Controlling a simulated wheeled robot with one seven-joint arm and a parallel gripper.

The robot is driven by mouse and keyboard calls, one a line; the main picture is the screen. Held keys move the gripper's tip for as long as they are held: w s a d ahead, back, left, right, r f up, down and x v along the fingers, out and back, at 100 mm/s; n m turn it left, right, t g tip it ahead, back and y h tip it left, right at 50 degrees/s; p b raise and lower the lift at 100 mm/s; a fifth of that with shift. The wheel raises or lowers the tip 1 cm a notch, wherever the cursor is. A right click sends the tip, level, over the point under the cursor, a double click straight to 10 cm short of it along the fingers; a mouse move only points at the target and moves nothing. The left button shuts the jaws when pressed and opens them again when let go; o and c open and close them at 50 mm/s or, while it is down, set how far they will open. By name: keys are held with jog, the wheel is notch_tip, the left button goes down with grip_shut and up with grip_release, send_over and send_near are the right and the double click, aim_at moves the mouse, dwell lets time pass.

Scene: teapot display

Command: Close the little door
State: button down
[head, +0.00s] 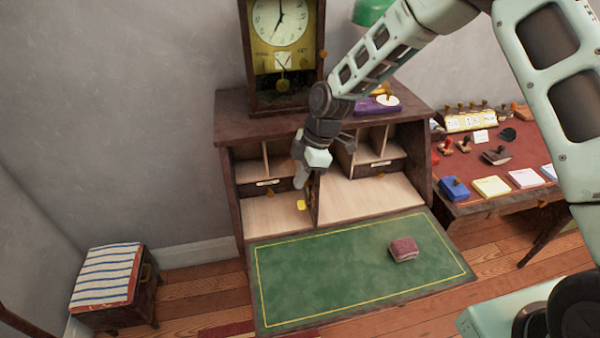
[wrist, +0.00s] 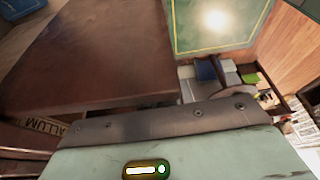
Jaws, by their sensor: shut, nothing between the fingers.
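A dark wooden desk (head: 225,130) stands against the wall with its green writing flap (head: 350,275) folded down. A narrow dark upright panel (head: 316,200) shows almost edge-on in the middle of its compartments; it may be the little door, but I cannot tell how far it stands open. My gripper (head: 300,184) is shut and empty, pointing down in front of the middle compartments. Whether it touches the panel is unclear. In the wrist view a large dark brown wooden surface (wrist: 90,55) fills the left side, very near; the fingertips are hidden there.
A clock (head: 285,50) stands on top of the desk. A dark red block (head: 403,249) lies on the flap. A small yellow item (head: 301,205) shows beside the middle panel. A side table (head: 505,170) with stamps and pads is at right; a striped stool (head: 106,275) is at left.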

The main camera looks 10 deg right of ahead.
dwell(0.3)
jog(key=shift+s+d+n, duration=0.1)
jog(key=shift+d+n, duration=0.4)
jog(key=shift+d, duration=0.25)
jog(key=w+d+n+g+h+p, duration=0.1)
jog(key=d+n, duration=0.5)
jog(key=d, duration=0.6)
jog(key=shift+w+n+g+p, duration=0.4)
jog(key=shift+w+g, duration=0.3)
jog(key=shift+w, duration=0.65)
jog(key=shift+a, duration=0.1)
